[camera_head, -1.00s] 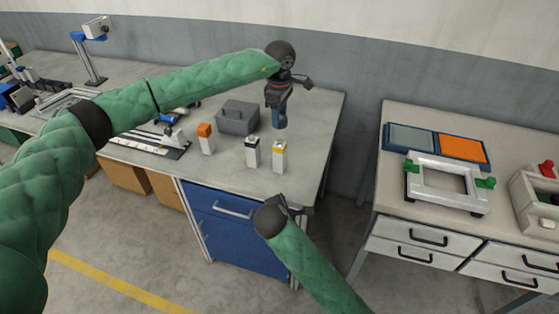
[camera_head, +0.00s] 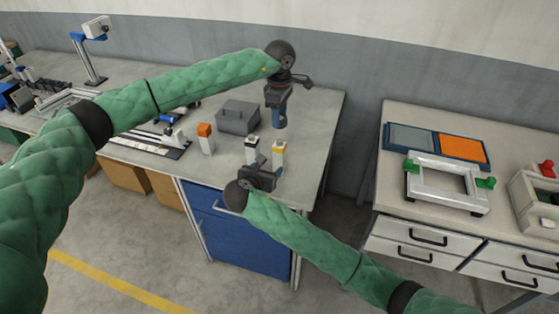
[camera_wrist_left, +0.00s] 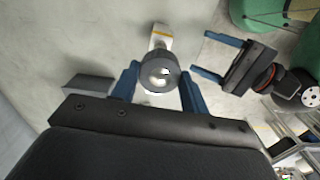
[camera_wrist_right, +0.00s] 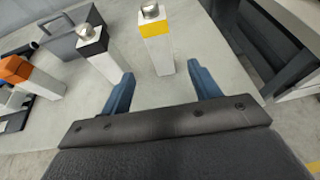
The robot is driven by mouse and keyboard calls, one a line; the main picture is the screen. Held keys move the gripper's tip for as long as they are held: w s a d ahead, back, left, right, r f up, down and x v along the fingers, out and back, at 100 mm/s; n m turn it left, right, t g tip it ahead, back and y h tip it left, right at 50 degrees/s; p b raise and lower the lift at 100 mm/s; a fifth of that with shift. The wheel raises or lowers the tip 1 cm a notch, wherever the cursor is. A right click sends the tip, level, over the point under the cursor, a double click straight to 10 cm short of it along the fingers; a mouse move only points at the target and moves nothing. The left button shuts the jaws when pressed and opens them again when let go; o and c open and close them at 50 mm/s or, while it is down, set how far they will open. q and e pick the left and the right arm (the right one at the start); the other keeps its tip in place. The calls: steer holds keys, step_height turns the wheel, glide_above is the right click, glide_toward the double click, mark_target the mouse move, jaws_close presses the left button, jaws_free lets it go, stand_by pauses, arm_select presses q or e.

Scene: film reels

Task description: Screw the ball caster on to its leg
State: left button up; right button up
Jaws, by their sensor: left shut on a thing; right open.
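A dark round ball caster (camera_wrist_left: 160,76) with a shiny metal centre is between the fingers of my left gripper (camera_wrist_left: 158,70), which is shut on it. In the head view my left gripper (camera_head: 279,122) is above the table, behind the posts; the caster is not clear there. A white post with a yellow band (camera_wrist_right: 157,45) and a metal top stands upright. My right gripper (camera_wrist_right: 162,75) is open and empty, facing this post from the front; it also shows in the left wrist view (camera_wrist_left: 208,55). White posts with black (camera_wrist_right: 92,42) and orange (camera_wrist_right: 14,68) tops stand further left.
A grey box (camera_head: 238,117) is behind the posts on the grey table (camera_head: 316,125). The blue drawer cabinet (camera_head: 245,240) is under the table edge. A second table (camera_head: 385,195) on the right, across a gap, holds a white frame and trays.

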steer(key=shift+w, duration=0.15)
steer(key=x, duration=1.1)
steer(key=shift+w+d+f, duration=0.2)
steer(key=shift+w, duration=0.1)
steer(key=shift+c, duration=0.4)
jaws_close()
arm_select(q)
glide_above(280, 141)
steer(key=shift+a+f, duration=0.1)
steer(key=shift+f, duration=2.35)
steer(key=shift+f, duration=0.85)
steer(key=shift+f, duration=0.6)
